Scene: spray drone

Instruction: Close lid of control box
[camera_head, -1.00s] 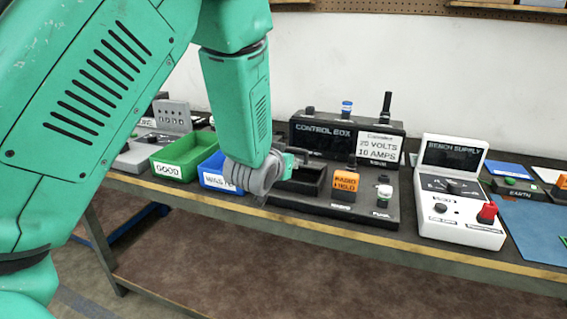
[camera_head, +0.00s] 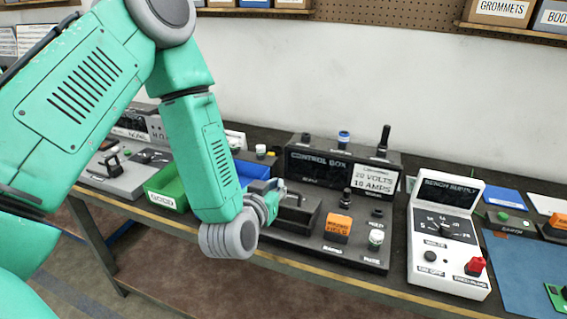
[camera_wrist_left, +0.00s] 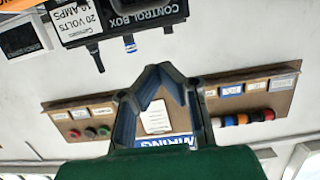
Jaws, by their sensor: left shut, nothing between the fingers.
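The black control box (camera_head: 314,169) stands on the bench, with an upright labelled back panel and a low base. A small dark compartment (camera_head: 301,221) sits on the left of the base, with a thin bar or handle shape at its top left. I cannot tell how its lid stands. My left gripper (camera_head: 272,203) is at the left side of this compartment, its fingers shut and empty; whether it touches is unclear. In the left wrist view the shut fingers (camera_wrist_left: 160,72) show, and the box's labelled panel (camera_wrist_left: 118,22) appears upside down. My right gripper is not in view.
An orange block (camera_head: 338,228) and several knobs stand on the base right of the compartment. A green bin (camera_head: 168,190) and a blue bin (camera_head: 250,171) are to the left. A white bench supply (camera_head: 446,235) stands at the right.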

